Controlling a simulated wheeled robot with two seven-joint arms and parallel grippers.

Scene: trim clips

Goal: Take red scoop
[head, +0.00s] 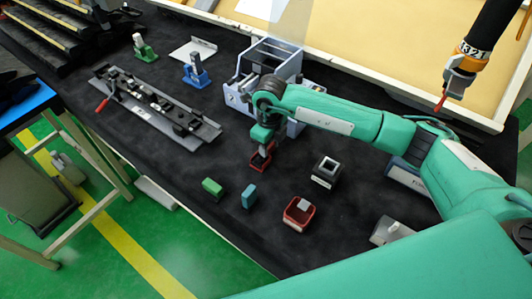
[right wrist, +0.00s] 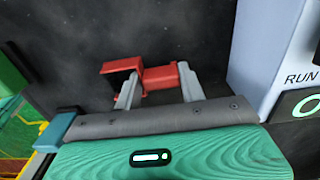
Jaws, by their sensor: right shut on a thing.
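The red scoop (head: 263,158) is at the middle of the dark table, in front of the grey machine box. My right gripper (head: 262,143) reaches down onto it from above. In the right wrist view, my gripper's two pale fingers (right wrist: 158,82) are closed on a red bar of the scoop (right wrist: 122,66), with a flat red part jutting out to the left. The fingers hide some of it. I cannot tell whether the scoop touches the table. My left gripper is not in view.
The grey machine box (head: 270,58) stands close behind my right gripper. A green block (head: 212,187), a teal block (head: 249,196), a red bin (head: 291,221) and a grey square holder (head: 325,173) lie in front. A long rail fixture (head: 150,105) lies left. A tool (head: 463,75) hangs at right.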

